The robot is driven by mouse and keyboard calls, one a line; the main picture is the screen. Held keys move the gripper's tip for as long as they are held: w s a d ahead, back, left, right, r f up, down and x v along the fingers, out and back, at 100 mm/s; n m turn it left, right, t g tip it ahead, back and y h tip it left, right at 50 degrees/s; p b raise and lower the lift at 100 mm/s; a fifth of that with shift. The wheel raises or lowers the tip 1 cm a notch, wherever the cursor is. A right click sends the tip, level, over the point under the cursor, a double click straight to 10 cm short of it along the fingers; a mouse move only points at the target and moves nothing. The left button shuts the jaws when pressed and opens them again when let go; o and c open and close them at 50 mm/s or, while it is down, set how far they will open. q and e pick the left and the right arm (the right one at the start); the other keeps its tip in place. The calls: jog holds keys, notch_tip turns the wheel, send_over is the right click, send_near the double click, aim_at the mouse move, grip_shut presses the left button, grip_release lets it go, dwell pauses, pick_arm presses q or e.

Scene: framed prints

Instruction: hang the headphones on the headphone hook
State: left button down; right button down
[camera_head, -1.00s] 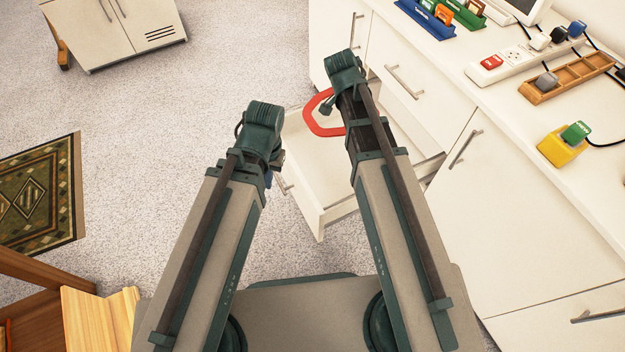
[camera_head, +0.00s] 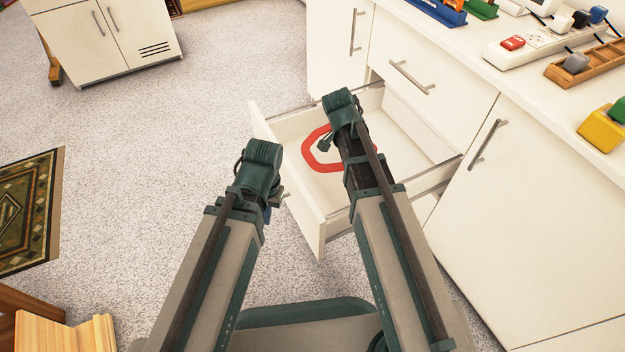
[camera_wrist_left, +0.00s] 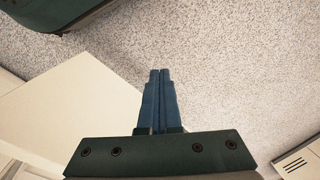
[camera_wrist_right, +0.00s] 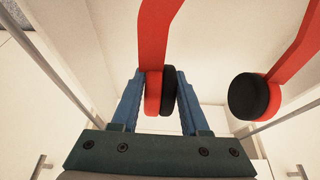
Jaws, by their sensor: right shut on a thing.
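The headphones (camera_head: 312,152) have a red angular headband and show over the open drawer, partly hidden by my right arm. In the right wrist view, my right gripper (camera_wrist_right: 160,84) is shut on one ear cup (camera_wrist_right: 153,93), which is red and black. The other ear cup (camera_wrist_right: 250,97) hangs free to the right. I cannot tell whether the headphones touch the drawer bottom. My left gripper (camera_wrist_left: 159,78) is shut and empty, its blue fingers together above the floor near the drawer front. No headphone hook is visible.
The white drawer (camera_head: 288,182) is pulled out below the counter (camera_head: 460,55). On the counter are a power strip (camera_head: 540,45), a wooden tray (camera_head: 585,65) and a yellow block (camera_head: 600,130). A white cabinet (camera_head: 110,45) stands far left. The carpet between is clear.

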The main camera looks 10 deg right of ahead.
jog(key=shift+f+b, duration=4.75)
jog(key=shift+f, duration=0.05)
jog(key=shift+f+b, duration=0.3)
jog(key=shift+c, duration=2)
grip_release()
jog(key=shift+r, duration=0.15)
jog(key=p+v, duration=1.2)
jog(key=v, duration=0.1)
jog(key=shift+s+a+r+p, duration=0.2)
jog(key=shift+s+a+p, duration=0.1)
jog(key=shift+s+a, duration=0.15)
